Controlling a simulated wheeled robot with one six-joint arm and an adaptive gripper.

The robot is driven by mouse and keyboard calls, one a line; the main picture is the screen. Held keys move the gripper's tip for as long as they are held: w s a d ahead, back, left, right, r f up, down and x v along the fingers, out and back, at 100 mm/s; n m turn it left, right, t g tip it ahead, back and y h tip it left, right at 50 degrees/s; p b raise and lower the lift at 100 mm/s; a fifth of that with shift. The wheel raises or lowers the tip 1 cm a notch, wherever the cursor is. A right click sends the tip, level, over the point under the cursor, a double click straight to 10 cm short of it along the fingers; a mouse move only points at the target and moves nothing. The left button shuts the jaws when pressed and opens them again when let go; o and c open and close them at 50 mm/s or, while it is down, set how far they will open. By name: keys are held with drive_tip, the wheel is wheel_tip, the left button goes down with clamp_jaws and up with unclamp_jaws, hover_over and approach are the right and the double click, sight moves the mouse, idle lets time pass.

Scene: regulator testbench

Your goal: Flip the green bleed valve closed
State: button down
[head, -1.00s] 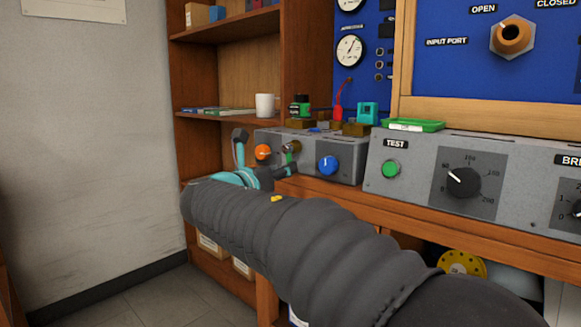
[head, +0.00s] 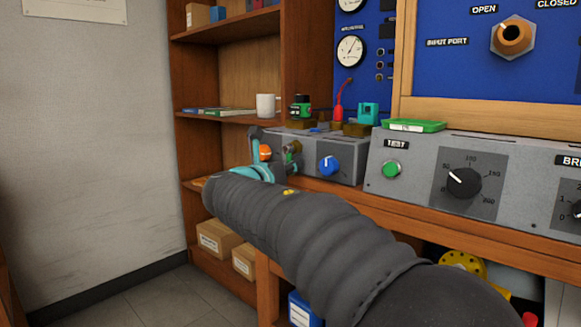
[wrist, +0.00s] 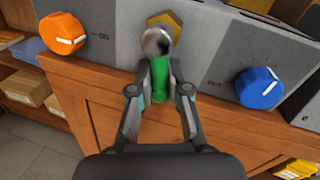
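The green bleed valve handle (wrist: 162,90) points down in the wrist view, below a round metal cap (wrist: 157,41) and a brass hex fitting (wrist: 168,22) on the grey panel. My gripper (wrist: 164,84) has one finger on each side of the handle, and the green fills the gap between the fingertips. It looks shut on the handle, though the contact faces are partly hidden. In the head view my gripper (head: 272,148) is at the left grey box, beside the valve (head: 292,150), and it partly hides the box front.
An orange knob (wrist: 64,33) is left of the valve and a blue knob (wrist: 259,88) right of it. A wooden bench edge (wrist: 90,85) runs below the panel. The test box with a green button (head: 391,169) stands to the right. Shelves with a white mug (head: 266,105) are behind.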

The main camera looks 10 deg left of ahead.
drive_tip(key=shift+w+a+f+m+b, duration=0.15)
drive_tip(key=shift+a+m+b, duration=0.15)
drive_tip(key=shift+m+b, duration=0.5)
drive_tip(key=shift+a+m+t, duration=0.15)
drive_tip(key=shift+m+t, duration=0.15)
drive_tip(key=shift+m, duration=0.3)
drive_tip(key=c, duration=1.1)
unclamp_jaws()
drive_tip(key=shift+w, duration=0.1)
drive_tip(key=v, duration=1.2)
drive_tip(key=shift+a, duration=0.1)
